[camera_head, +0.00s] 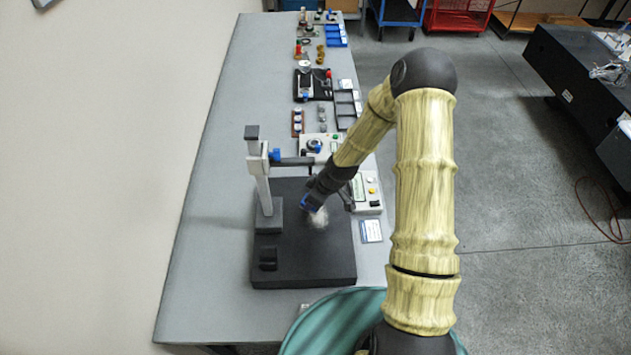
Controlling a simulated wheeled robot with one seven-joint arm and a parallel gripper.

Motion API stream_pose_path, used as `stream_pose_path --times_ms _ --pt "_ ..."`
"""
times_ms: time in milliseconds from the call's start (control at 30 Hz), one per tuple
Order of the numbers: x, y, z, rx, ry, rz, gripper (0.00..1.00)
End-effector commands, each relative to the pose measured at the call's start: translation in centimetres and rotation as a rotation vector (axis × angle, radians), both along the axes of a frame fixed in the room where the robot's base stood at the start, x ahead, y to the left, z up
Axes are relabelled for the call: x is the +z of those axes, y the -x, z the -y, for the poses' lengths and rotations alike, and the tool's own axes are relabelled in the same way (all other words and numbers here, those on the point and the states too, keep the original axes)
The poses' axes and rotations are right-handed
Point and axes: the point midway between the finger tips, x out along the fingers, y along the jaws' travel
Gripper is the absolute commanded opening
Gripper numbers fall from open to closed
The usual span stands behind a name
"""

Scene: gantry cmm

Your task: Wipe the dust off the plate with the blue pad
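The dark plate (318,270) lies on the near part of the long grey table. A pale patch of dust (320,219) shows on the plate, right of its middle. My gripper (312,196) reaches down over the plate from the right. It appears shut on the blue pad (307,203), whose blue edge shows at the fingertips. The pad is just above and left of the dust in the picture. Whether the pad touches the plate cannot be told. The fingers are small and partly hidden.
A grey stand (264,185) with a side arm rises from the plate's left part. A small black block (268,258) sits at its near left. A control box (367,190) stands close right of my gripper. Several instruments line the table's right side farther back; its left side is clear.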

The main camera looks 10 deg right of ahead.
Motion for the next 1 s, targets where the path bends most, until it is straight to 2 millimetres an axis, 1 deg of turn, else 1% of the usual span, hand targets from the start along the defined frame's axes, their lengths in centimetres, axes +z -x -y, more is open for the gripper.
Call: stream_pose_path --times_ms 33,200,433,633,867,1000 --pt "0.4 -0.6 0.1 0.061 -0.002 0.005 0.12" --pt "2.2 -1.9 0.2 0.275 -0.001 0.005 0.12" --pt "4.4 -3.0 0.9 0.49 0.0 0.003 0.12" --pt "5.1 -3.2 1.2 0.543 0.001 0.0 0.12" --pt "5.0 -3.2 1.2 0.542 0.001 -0.001 0.12" --pt "4.6 -3.2 1.2 0.541 0.001 -0.002 0.12"
